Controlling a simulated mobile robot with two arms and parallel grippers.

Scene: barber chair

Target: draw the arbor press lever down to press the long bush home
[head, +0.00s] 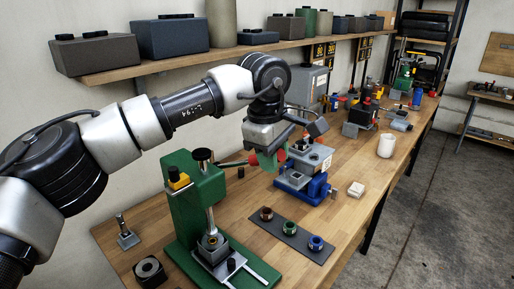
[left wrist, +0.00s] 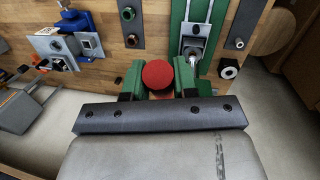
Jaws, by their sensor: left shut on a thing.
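The green arbor press (head: 196,190) stands on the bench at the front left in the head view. Its lever (head: 232,163) sticks out to the right, roughly level, and ends in a red knob (head: 253,160). My left gripper (head: 267,160) is shut on the knob, which shows as a red disc (left wrist: 157,74) between its green fingers in the left wrist view. A metal piece (head: 211,239), perhaps the long bush, stands under the press ram; how deep it sits is too small to tell. My right gripper is not in view.
A dark strip (head: 270,226) with three coloured bushes lies right of the press. A blue vise (head: 305,185) stands behind it. A black block (head: 150,271) and a small metal stand (head: 126,235) are at left. A shelf (head: 190,62) runs above.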

